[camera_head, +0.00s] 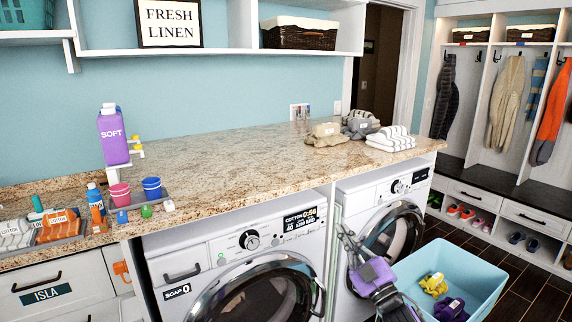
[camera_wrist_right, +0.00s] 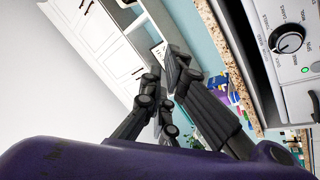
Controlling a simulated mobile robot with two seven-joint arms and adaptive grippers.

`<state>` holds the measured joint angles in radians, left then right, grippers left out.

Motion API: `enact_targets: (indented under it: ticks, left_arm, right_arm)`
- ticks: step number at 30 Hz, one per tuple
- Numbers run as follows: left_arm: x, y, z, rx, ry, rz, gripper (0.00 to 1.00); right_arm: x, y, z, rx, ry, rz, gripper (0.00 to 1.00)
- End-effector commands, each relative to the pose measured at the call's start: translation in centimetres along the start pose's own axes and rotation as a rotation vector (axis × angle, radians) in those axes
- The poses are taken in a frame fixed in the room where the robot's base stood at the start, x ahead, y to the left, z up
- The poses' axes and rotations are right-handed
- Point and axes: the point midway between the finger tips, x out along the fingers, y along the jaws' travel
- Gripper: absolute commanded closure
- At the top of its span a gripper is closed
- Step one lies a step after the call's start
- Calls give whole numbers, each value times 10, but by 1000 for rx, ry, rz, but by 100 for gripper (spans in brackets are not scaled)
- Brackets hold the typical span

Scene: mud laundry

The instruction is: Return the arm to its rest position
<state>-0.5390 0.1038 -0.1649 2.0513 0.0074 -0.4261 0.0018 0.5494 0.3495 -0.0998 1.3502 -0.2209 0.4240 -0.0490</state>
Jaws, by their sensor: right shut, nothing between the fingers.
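My right gripper (camera_head: 346,236) is shut and empty. It stands in front of the right washing machine (camera_head: 352,205), left of the light blue bin (camera_head: 455,270), with its fingers pointing up and its purple wrist below them. In the right wrist view its dark fingers (camera_wrist_right: 170,72) are close together with nothing held between them. My left gripper is out of view.
The granite counter (camera_head: 240,170) runs above the machines. A purple SOFT bottle (camera_head: 113,140) and cups stand at its left, folded towels (camera_head: 390,140) at its right. Yellow and purple cloths (camera_head: 434,285) lie in the bin. Wooden floor shows beyond it.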

Motion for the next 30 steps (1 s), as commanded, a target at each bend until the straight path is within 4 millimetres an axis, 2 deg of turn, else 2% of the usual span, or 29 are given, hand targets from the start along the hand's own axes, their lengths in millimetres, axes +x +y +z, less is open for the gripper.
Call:
enact_targets:
  ticks: [1,3,6,9,13,15,20,23,26,30]
  left_arm:
    - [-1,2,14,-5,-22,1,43]
    - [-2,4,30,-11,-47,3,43]
    - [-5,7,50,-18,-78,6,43]
    - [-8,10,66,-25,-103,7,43]
    - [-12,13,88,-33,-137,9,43]
    - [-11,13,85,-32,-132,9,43]
    - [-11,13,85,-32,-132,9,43]
    - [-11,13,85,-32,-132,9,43]
    - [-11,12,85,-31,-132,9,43]
    - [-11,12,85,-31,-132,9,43]
  right_arm:
    - [-1,1,25,35,-106,6,100]
    - [-8,0,61,87,-259,11,100]
    - [-24,-6,103,157,-451,10,100]
    - [-44,-14,137,219,-620,2,100]
    - [-75,-30,171,294,-822,-16,100]
    - [-108,-52,176,314,-849,-32,100]
    - [-178,-95,178,357,-904,-60,100]
    - [-230,-124,174,394,-948,-76,100]
    - [-293,-155,164,440,-1003,-89,100]
    - [-388,-195,133,516,-1091,-96,100]
